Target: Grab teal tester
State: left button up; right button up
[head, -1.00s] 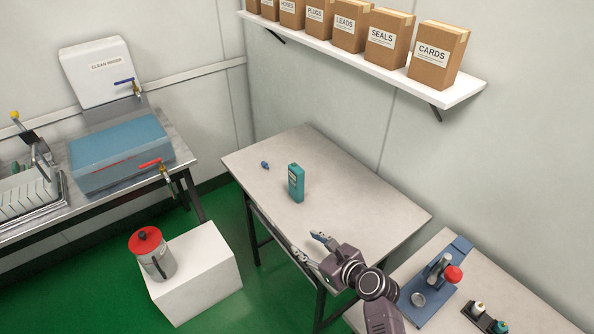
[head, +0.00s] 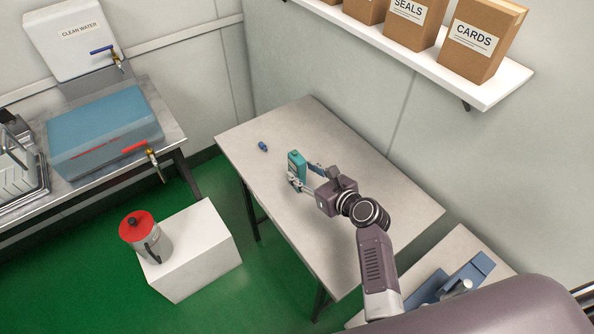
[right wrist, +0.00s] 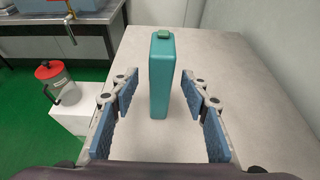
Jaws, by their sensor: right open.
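The teal tester (head: 296,165) stands upright on the grey table (head: 335,230). It also shows in the right wrist view (right wrist: 162,75), upright, with a small green knob on top. My right gripper (head: 307,175) is at the tester, low over the table. In the right wrist view my right gripper (right wrist: 164,95) is open, with one blue-padded finger to each side of the tester and a gap on both sides. The tester stands between the fingers toward their far ends. My left gripper is not in view.
A small blue object (head: 263,147) lies on the table left of the tester. A white block (head: 196,255) with a red-lidded can (head: 152,240) stands left of the table. A shelf with boxes (head: 479,42) hangs on the wall. The table's right part is clear.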

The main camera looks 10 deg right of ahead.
jog(key=x, duration=0.2)
jog(key=shift+w+f, duration=0.3)
jog(key=shift+w, duration=0.05)
jog(key=shift+w+a+f, duration=0.25)
jog(key=shift+w, duration=0.4)
jog(key=c, duration=0.9)
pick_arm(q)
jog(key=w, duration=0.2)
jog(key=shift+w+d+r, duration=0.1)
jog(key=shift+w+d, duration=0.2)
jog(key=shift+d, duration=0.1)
pick_arm(e)
grip_shut()
